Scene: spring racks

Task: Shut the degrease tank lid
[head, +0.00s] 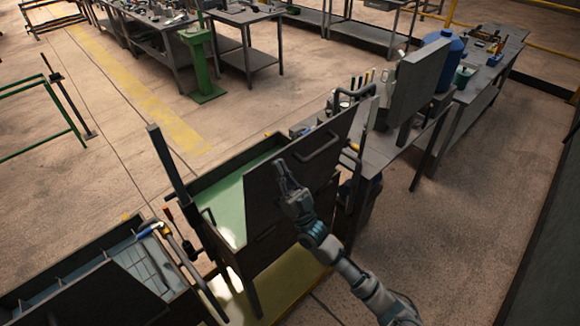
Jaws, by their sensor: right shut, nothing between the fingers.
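The degrease tank (217,178) is an open trough with a pale green inside, near the picture's middle. Its lid appears to be the dark panel (332,172) standing raised along the tank's right side, with a bar handle (320,147) near its upper edge. My right gripper (281,172) is shut and empty. It overlaps the panel's near face, left of and below the handle; I cannot tell whether it touches. My forearm hides part of the panel's lower right. My left gripper is not in view.
A second tray (128,262) with compartments and a raised dark panel stands at lower left, with tools beside it. A bench (383,150) with a blue drum (449,62) runs to the upper right. A green stand (203,65) is farther back. The floor at right is clear.

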